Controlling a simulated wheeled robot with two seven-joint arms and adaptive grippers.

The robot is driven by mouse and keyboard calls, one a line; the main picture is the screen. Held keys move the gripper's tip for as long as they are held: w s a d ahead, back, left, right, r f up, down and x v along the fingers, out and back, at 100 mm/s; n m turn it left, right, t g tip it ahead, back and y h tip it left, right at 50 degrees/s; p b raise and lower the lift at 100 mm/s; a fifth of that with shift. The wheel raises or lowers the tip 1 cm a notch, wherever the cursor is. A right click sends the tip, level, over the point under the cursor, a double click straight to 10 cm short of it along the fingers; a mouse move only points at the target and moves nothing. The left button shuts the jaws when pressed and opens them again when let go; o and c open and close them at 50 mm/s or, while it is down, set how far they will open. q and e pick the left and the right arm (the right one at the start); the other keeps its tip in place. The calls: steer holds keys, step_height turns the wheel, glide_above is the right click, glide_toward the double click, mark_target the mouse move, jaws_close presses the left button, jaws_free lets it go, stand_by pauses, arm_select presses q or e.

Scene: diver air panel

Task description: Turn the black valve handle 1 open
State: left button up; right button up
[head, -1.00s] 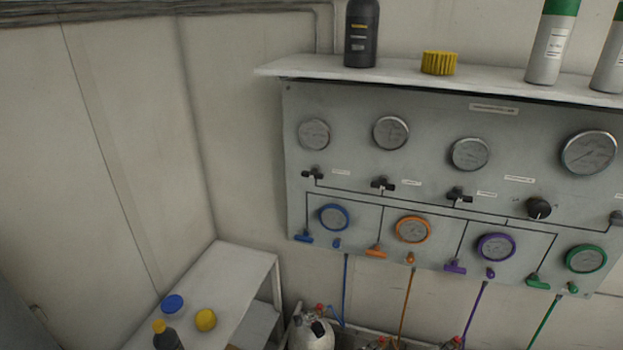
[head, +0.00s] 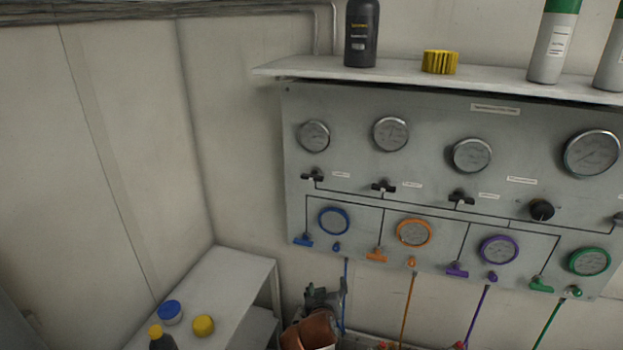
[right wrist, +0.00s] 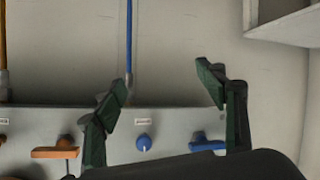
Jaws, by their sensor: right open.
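Three black valve handles sit in a row on the grey panel (head: 345,160) in the head view. They are the left one (head: 312,176), the middle one (head: 384,187) and the right one (head: 461,197). Their small labels are too blurred to read. My right gripper (head: 324,294) is below the panel's lower left edge, under the left black handle and apart from it. In the right wrist view its two fingers (right wrist: 165,88) are spread wide with nothing between them. The black handles cannot be made out there. My left gripper is not in view.
A blue handle (head: 303,240), blue knob (head: 336,247) and orange handle (head: 376,254) sit low on the panel; the blue knob (right wrist: 144,142) also shows in the right wrist view. A blue hose (head: 345,285) hangs beside my right gripper. A shelf (head: 290,68) juts out above.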

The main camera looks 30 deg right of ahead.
steer(key=w+a+r+m+t+h, duration=0.1)
steer(key=w+r+m+h, duration=0.15)
steer(key=r, duration=0.75)
steer(key=w+a+r+m+h, duration=0.1)
steer(key=w+r, duration=0.2)
steer(key=r, duration=0.7)
steer(key=m+h, duration=0.2)
glide_toward(311, 178)
steer(key=x, duration=1)
steer(key=shift+w+d, duration=0.25)
steer(key=shift+d, duration=0.05)
steer(key=shift+c, duration=0.6)
steer(key=c, duration=1)
steer(key=shift+c, duration=0.2)
